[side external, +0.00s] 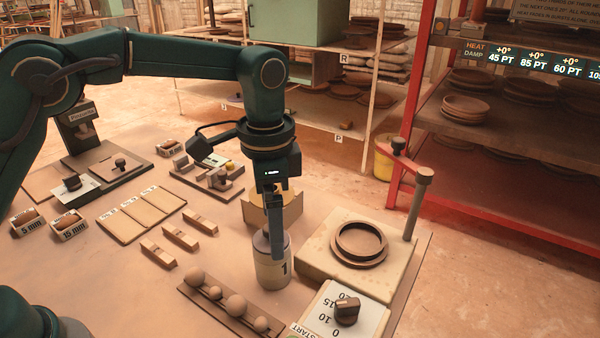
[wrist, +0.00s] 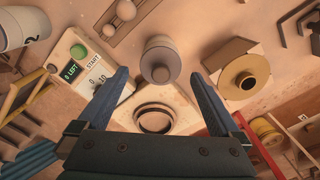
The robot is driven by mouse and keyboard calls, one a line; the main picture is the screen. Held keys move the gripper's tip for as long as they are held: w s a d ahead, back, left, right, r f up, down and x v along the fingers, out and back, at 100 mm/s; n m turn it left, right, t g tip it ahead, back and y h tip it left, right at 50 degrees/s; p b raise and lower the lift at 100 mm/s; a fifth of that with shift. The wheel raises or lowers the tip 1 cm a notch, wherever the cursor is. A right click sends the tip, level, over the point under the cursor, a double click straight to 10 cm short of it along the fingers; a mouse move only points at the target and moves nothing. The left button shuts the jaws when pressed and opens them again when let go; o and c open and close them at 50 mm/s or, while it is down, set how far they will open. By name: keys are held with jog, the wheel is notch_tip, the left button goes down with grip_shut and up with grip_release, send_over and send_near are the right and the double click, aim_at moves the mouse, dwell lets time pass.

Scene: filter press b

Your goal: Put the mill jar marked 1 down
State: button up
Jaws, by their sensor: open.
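The mill jar marked 1 (side external: 272,268) is a cream cylinder with a grey-purple top. It stands upright on the table in the side view, left of the pale block with the dark ring. In the wrist view the jar (wrist: 160,58) is seen from above, its top between and slightly beyond my fingertips. My gripper (side external: 275,245) points down over the jar, with one finger in front of its upper part. In the wrist view my gripper (wrist: 160,76) is spread wide, with a gap between each finger and the jar. The jar's far side is hidden.
The block with the dark ring (side external: 361,243) is close on the right. A dial panel (side external: 346,311) is in front. A rack of balls (side external: 236,306) lies front left. Another jar, marked 2 (wrist: 18,24), shows in the wrist view.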

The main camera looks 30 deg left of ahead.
notch_tip(320, 180, up, 6)
jog(key=shift+f, duration=0.25)
jog(key=s+a+r+n+t, duration=0.3)
jog(key=s+a+r+n, duration=0.15)
jog(key=s+a, duration=0.2)
jog(key=s+a+f+n+t, duration=0.1)
jog(key=s+a+f+n, duration=0.1)
jog(key=s, duration=0.3)
jog(key=s+a+f+n+t, duration=0.1)
jog(key=s+a+f+n, duration=0.1)
jog(key=s, duration=0.2)
jog(key=shift+s+f+t, duration=0.25)
jog(key=shift+s+t, duration=0.05)
jog(key=shift+s, duration=0.05)
